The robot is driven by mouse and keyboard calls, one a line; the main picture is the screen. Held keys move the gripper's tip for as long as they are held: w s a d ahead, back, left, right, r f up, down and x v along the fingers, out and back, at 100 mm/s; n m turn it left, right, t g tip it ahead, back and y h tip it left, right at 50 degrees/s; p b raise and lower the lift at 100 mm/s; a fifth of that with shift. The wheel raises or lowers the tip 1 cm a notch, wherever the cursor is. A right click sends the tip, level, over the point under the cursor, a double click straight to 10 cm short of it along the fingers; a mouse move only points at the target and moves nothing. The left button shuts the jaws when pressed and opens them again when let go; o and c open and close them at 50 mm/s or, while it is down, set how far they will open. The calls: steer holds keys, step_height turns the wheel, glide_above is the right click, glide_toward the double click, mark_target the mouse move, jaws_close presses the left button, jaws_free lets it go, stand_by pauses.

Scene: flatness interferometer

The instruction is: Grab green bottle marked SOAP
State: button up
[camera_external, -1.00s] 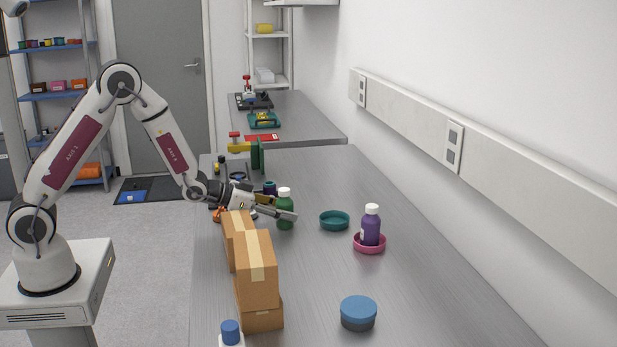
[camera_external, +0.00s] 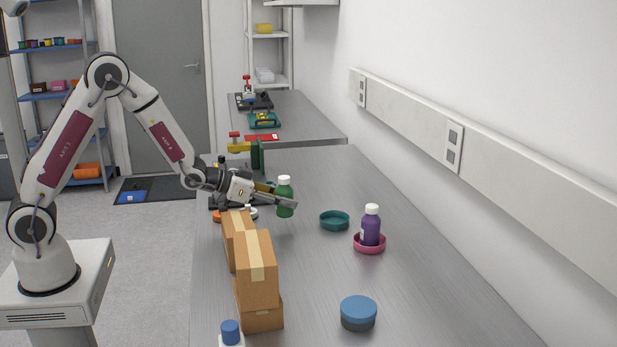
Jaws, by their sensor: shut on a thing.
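The green bottle (camera_external: 285,189) with a white cap is upright between the fingers of my gripper (camera_external: 284,197). My gripper is shut on its body, with the near finger crossing in front of it. The bottle appears held a little above the grey bench (camera_external: 300,265). I cannot read any marking on it from here.
Stacked cardboard boxes (camera_external: 257,270) stand just in front of my gripper. A teal dish (camera_external: 334,221) lies to the right, and a purple bottle (camera_external: 371,228) stands in a pink dish (camera_external: 369,246). A blue-lidded round container (camera_external: 358,313) is nearer. The bench centre is clear.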

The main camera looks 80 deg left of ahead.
mark_target(283, 177)
steer(key=shift+r, duration=3.2)
